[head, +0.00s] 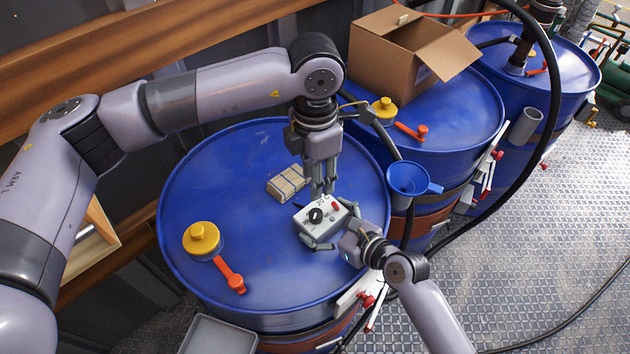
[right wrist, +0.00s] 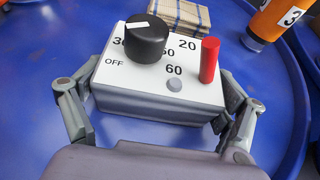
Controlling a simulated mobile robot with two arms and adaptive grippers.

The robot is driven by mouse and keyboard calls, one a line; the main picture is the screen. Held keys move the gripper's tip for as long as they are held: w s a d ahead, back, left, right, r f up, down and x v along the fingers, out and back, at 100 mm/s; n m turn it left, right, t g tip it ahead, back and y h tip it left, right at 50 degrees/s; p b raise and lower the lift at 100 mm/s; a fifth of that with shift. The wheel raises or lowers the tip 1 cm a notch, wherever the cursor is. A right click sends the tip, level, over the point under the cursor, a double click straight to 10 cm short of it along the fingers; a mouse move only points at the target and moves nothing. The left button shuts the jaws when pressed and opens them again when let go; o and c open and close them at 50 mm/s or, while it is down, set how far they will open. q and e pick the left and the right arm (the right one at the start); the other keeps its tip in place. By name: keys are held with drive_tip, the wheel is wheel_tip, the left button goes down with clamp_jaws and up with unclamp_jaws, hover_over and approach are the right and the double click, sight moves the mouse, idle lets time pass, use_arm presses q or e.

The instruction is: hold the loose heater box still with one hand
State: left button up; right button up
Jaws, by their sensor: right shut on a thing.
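The heater box (head: 320,219) is a small white and grey box with a black knob, a red lever and printed numbers. It sits on the blue drum lid (head: 225,170), right of the lid's middle. It also shows in the right wrist view (right wrist: 120,96), where the knob's white mark points to the upper left. My right gripper (head: 338,232) comes in from the lower right, shut on the box with a finger at each side. My left gripper (head: 321,191) hangs pointing down just behind the box. Its fingers are close together, but whether they are fully shut is unclear.
A tan bundle (head: 288,184) lies behind the box. A yellow cap (head: 201,239) and red handle (head: 231,277) are at the lid's front left. A blue funnel (head: 408,182) stands to the right. A cardboard box (head: 400,67) is on the drum behind.

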drive_tip(key=o, duration=1.3)
